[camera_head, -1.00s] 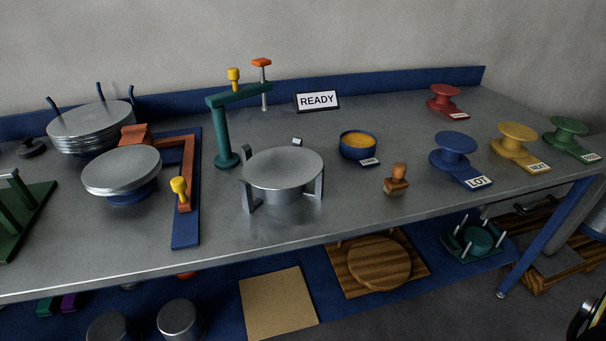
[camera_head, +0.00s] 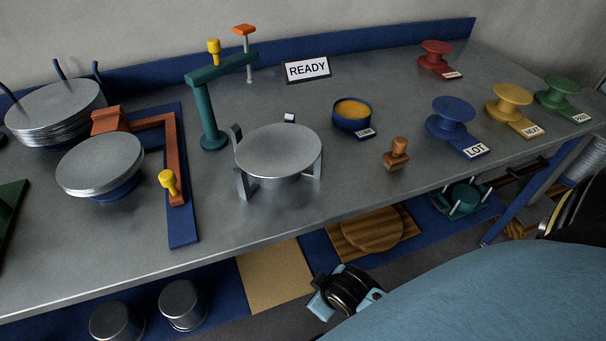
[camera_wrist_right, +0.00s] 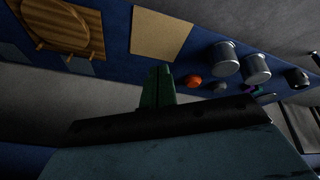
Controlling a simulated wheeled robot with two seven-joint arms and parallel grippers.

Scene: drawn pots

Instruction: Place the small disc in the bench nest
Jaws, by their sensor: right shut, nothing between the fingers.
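A round grey plate (camera_head: 279,150) rests level in the grey post-sided nest (camera_head: 243,184) in the middle of the bench. I cannot tell whether this plate is a loose disc or part of the nest. A smaller stack of grey discs (camera_head: 100,160) sits on a blue base to the left, and a larger stack (camera_head: 55,108) stands at the far left. In the right wrist view, my right gripper (camera_wrist_right: 159,72) is shut and empty, away from the bench top, with the lower shelf beyond it. My left gripper is out of view.
A teal clamp post (camera_head: 207,115) and an orange-brown frame (camera_head: 175,165) stand left of the nest. A blue bowl (camera_head: 352,115), a stamp (camera_head: 397,153) and coloured spools stand to the right. Below are wooden boards (camera_head: 372,229) and dark metal cans (camera_head: 182,304).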

